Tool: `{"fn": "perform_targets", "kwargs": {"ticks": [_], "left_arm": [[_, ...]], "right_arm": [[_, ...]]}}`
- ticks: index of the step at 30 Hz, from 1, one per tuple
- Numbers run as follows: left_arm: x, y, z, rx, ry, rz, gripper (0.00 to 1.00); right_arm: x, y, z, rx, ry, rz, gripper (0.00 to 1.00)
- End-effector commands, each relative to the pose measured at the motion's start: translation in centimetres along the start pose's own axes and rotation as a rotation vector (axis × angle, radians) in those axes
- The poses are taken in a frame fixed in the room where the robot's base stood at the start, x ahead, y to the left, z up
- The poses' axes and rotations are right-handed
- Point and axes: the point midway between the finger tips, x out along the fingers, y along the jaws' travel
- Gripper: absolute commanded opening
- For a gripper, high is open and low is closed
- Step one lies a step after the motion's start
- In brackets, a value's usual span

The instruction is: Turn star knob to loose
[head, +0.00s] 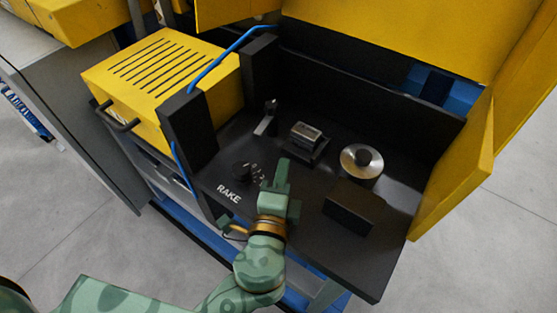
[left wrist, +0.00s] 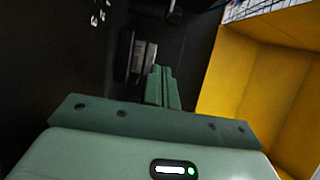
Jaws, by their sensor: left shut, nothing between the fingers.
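A small dark knob (head: 242,171) with white marks beside it sits on the black panel, above the white word RAKE. It is the likeliest star knob, but its shape is too small to make out. My left gripper (head: 283,172) is over the panel to the right of this knob, apart from it. Its fingers are together and empty, and they show in the left wrist view (left wrist: 162,78) pointing toward a metal block. White numerals (left wrist: 97,12) show at the top left of the left wrist view; the knob cannot be made out there. My right gripper is not in view.
A metal block (head: 307,135) stands just beyond my left gripper. A round silver spool (head: 361,162) and a black box (head: 354,204) are to the right. A slotted yellow housing (head: 165,70) is at left; a yellow panel (head: 458,175) bounds the right.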

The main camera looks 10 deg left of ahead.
Motion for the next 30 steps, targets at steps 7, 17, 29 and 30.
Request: {"fn": "perform_targets", "kwargs": {"ticks": [7,17,29,30], "left_arm": [[5.5,-0.2,0.1,0.0,-0.002,-0.004,0.0],[8.4,-0.1,3.0,0.001,0.0,0.0,0.0],[8.6,0.0,3.9,-0.001,0.0,0.0,0.0],[8.6,0.0,3.9,-0.001,-0.001,0.0,0.0]], "right_arm": [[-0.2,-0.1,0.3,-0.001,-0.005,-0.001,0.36],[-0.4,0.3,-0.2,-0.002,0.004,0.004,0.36],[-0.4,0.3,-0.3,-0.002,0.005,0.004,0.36],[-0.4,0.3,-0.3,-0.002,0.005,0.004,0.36]]}}
